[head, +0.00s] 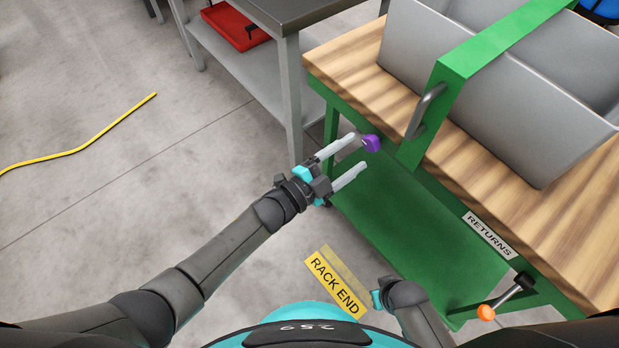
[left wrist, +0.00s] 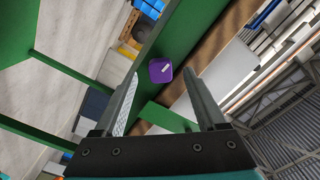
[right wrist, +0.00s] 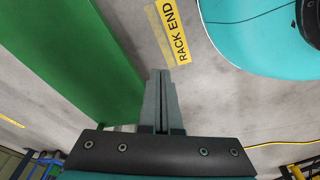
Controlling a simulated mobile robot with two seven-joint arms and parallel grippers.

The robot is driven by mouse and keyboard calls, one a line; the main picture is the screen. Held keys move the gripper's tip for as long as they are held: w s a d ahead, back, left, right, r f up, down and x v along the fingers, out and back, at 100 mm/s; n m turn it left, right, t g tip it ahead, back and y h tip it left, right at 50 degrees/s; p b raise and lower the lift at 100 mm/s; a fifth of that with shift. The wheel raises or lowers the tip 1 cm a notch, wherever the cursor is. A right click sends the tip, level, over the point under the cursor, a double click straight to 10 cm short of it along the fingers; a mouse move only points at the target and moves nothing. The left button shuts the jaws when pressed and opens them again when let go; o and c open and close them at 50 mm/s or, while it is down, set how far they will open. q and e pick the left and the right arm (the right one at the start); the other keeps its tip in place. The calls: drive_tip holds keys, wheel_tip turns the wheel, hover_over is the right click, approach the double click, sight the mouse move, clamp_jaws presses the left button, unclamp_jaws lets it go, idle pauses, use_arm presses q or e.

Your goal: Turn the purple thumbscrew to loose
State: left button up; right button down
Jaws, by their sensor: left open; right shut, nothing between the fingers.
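The purple thumbscrew (head: 371,143) sits on the green frame of the wood-topped cart, near its left corner. In the left wrist view the thumbscrew (left wrist: 160,70) shows ahead of the fingers and between their lines, with a pale mark on its face. My left gripper (head: 355,154) is open, its fingers pointing at the thumbscrew, one to each side of its line. I cannot tell whether the fingertips reach beside it. My right gripper (right wrist: 161,75) is shut and empty, low near the floor and away from the thumbscrew.
A green lower shelf (head: 420,240) lies below. An orange-knobbed lever (head: 487,312) is at the right. A grey table (head: 290,12) stands behind.

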use_arm(q)
drive_tip(key=p+v, duration=0.2)
drive_tip(key=v, duration=0.9)
drive_tip(key=shift+s+a+p, duration=0.3)
drive_tip(key=shift+p, duration=0.05)
use_arm(e)
drive_tip(key=s+d+f, duration=0.3)
drive_tip(key=s, duration=0.1)
drive_tip(key=shift+s+d+f, duration=0.15)
drive_tip(key=shift+s+f, duration=0.05)
drive_tip(key=shift+f, duration=0.2)
